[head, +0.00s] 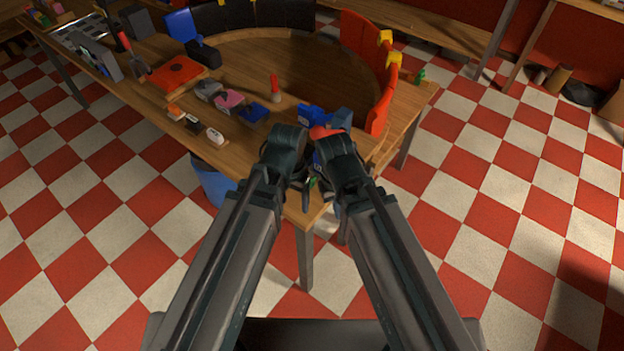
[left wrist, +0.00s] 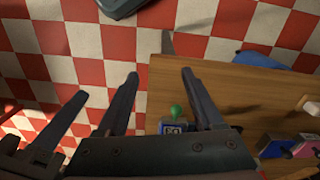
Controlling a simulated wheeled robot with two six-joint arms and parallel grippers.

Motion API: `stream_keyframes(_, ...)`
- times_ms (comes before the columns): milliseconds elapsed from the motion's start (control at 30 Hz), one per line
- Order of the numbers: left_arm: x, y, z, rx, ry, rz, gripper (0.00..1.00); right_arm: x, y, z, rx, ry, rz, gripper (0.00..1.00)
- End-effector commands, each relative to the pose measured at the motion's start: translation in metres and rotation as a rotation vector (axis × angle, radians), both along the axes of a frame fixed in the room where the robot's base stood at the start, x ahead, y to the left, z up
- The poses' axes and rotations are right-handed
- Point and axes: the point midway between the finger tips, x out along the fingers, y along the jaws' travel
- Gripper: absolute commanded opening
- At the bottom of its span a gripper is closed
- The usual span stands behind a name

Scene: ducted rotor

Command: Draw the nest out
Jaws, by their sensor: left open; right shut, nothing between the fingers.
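I cannot make out a nest for certain in either view. My left gripper (head: 306,188) is over the near corner of the wooden table in the head view, mostly hidden by its own wrist. In the left wrist view its two fingers (left wrist: 158,72) stand wide apart with nothing between them. A small blue block with a green knob (left wrist: 173,122) is on the table close by its right finger. My right gripper (head: 340,225) is close beside the left one, mostly hidden under its arm; its fingertips are hard to see.
The wooden table (head: 240,75) carries a curved wall of orange panels (head: 365,55) and black panels, a red-handled tool (head: 274,88), blue and pink blocks (head: 230,99) and an orange plate (head: 174,72). A blue bin (head: 211,187) stands under the table.

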Motion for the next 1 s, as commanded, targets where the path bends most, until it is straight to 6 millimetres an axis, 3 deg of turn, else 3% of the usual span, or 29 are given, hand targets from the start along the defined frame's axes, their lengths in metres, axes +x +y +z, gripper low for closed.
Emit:
stream_keyframes(33,0.025,0.002,0.0,-0.063,-0.01,-0.042,0.69,0.0,0.0,0.0,0.0,0.0,0.0,0.0)
stream_keyframes(100,0.051,0.004,0.002,-0.153,-0.039,-0.116,0.69,0.0,0.0,0.0,0.0,0.0,0.0,0.0)
stream_keyframes(333,0.112,0.02,0.015,-0.347,-0.182,-0.298,0.69,0.0,0.0,-0.001,0.0,0.0,0.0,0.0)
stream_keyframes(467,0.124,0.025,0.019,-0.382,-0.223,-0.339,0.69,0.0,0.0,-0.001,0.0,0.0,0.0,0.0)
stream_keyframes(667,0.124,0.024,0.016,-0.386,-0.229,-0.348,0.69,0.0,0.0,-0.005,0.0,0.0,0.0,0.0)
stream_keyframes(1000,0.13,0.007,-0.028,-0.384,-0.228,-0.348,0.69,0.0,0.0,-0.048,0.0,0.0,-0.001,0.0)
